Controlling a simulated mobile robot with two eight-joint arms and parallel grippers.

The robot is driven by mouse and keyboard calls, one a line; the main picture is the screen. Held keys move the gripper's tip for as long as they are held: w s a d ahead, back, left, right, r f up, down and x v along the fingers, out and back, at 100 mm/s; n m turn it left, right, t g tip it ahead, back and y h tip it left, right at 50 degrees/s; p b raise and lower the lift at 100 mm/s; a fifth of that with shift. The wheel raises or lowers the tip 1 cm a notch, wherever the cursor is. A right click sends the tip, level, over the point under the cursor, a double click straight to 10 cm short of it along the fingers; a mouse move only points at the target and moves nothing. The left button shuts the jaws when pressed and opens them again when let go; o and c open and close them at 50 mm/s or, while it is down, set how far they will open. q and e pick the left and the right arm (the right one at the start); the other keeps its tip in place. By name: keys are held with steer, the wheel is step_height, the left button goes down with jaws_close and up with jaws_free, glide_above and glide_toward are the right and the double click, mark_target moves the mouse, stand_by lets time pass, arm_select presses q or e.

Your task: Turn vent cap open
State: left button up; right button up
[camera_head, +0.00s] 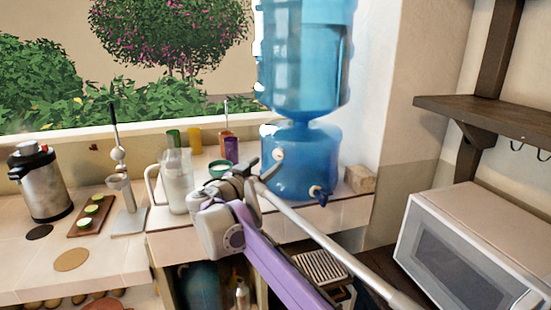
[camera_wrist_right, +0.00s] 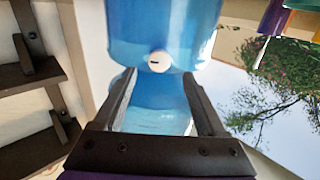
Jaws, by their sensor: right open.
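The vent cap (camera_head: 279,155) is a small pale round knob on the front of the blue water dispenser base (camera_head: 318,160). The right wrist view shows its white face (camera_wrist_right: 159,62) with a short dark slot, lying roughly level in that picture. My right gripper (camera_head: 262,172) is in front of the dispenser, close to the cap. In the right wrist view its two dark fingers (camera_wrist_right: 159,80) are spread wide, with the cap just beyond the tips, near the middle. Nothing is between the fingers. My left gripper is not in view.
A large blue bottle (camera_head: 305,55) stands on the dispenser, with a dark blue tap (camera_head: 319,194) low on its front. A glass pitcher (camera_head: 176,185) and a teal bowl (camera_head: 220,168) stand left of my gripper. A microwave (camera_head: 460,250) and wall shelf (camera_head: 490,118) are at the right.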

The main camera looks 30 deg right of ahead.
mark_target(277, 156)
steer(key=x, duration=0.6)
steer(key=shift+d, duration=0.1)
steer(key=shift+c, duration=0.3)
jaws_close()
